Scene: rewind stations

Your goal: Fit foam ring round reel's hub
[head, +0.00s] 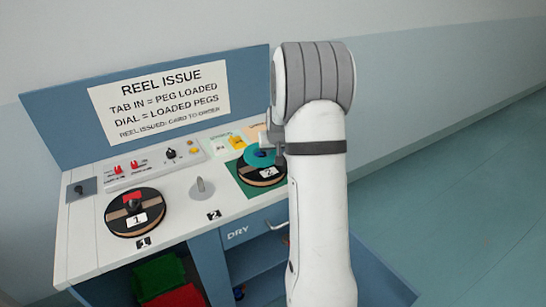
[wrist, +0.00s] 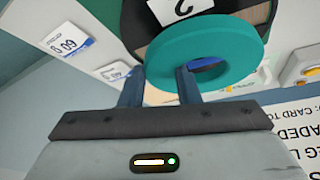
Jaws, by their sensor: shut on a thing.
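The teal foam ring (head: 258,158) is in my gripper (head: 272,143), over the black reel labelled 2 (head: 262,175) on a green mat. The wrist view shows the ring (wrist: 238,65) from close by, with its near-left rim between the two dark fingers of my gripper (wrist: 160,86). The reel (wrist: 258,12) lies behind the ring there. My arm hides the reel's right side in the head view. I cannot tell whether the ring touches the reel.
Another black reel (head: 135,212), labelled 1, lies at the left. A bare grey peg (head: 201,190) stands between the reels. A control panel (head: 150,164) with red and yellow knobs and a sign board (head: 160,90) stand behind. Open shelves are below.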

